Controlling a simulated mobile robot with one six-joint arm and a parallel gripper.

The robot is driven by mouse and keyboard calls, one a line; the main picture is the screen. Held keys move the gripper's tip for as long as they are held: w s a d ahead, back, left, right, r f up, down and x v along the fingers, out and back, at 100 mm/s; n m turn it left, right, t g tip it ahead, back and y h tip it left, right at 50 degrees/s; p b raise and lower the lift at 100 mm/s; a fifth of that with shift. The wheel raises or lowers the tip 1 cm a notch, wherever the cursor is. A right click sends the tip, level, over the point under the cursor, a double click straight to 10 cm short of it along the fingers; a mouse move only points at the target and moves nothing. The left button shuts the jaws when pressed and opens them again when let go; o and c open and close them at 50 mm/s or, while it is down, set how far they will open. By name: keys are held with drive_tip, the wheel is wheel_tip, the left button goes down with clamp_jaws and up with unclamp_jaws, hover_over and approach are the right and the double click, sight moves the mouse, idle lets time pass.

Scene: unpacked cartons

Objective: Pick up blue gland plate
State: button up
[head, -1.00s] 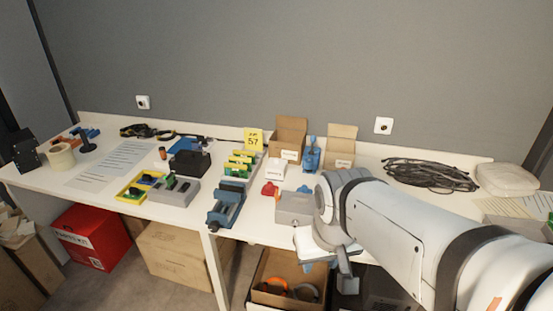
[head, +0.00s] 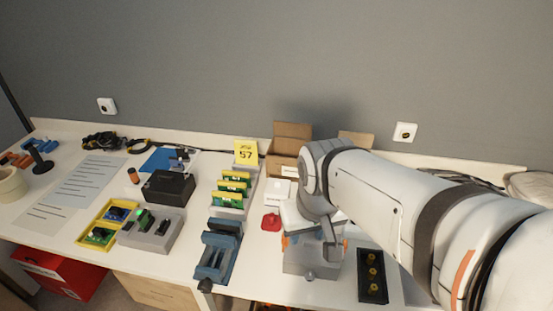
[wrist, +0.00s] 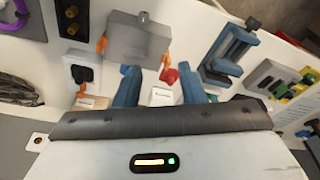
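My gripper (wrist: 160,72) shows in the wrist view as two blue fingers standing apart with nothing between their tips, so it is open. In the head view my arm hides most of it, above the grey box (head: 306,262). I cannot surely pick out the blue gland plate. A flat blue sheet (head: 158,159) lies at the back left, behind the black box, well away from my gripper, with small parts on or beside it. The wrist view shows no clear blue plate apart from the fingers and the blue vise (wrist: 228,52).
The blue vise (head: 217,256) stands left of the grey box. A red part (head: 271,221), a small white box (head: 278,192) and an open carton (head: 290,145) are close by. A rack of green boards (head: 232,187) and a black box (head: 168,187) stand further left. A black strip (head: 372,277) lies right.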

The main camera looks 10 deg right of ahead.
drive_tip(key=shift+o, duration=0.2)
drive_tip(key=shift+r, duration=0.1)
